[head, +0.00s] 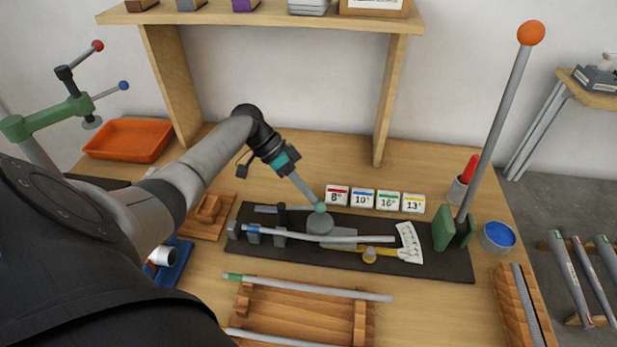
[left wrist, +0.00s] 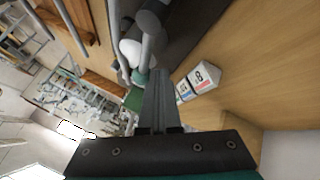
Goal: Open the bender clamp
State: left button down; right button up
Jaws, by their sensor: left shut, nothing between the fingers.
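The bender stands on a black base plate (head: 440,262), with a round grey former (head: 319,225), small grey blocks (head: 280,238), a white angle scale (head: 409,243) and a yellow arm (head: 385,252). A grey tube (head: 350,239) with a blue mark lies across it. A teal ball knob (head: 320,208) sits above the former. It also shows in the left wrist view (left wrist: 139,78). My left gripper (head: 315,201) is shut and empty, its tips at the knob; contact is unclear. I cannot clearly tell the clamp's position. My right gripper is not in view.
Number cards (head: 362,198) stand behind the plate. A tall lever with an orange ball (head: 531,33) rises at the right, near a blue bowl (head: 497,236). A wooden rack with tubes (head: 300,308) lies in front. An orange tray (head: 130,139) sits at the back left.

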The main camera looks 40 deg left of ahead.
pick_arm(q)
jog(key=v, duration=1.5)
jog(key=shift+b, duration=0.35)
jog(key=shift+s+r, duration=0.1)
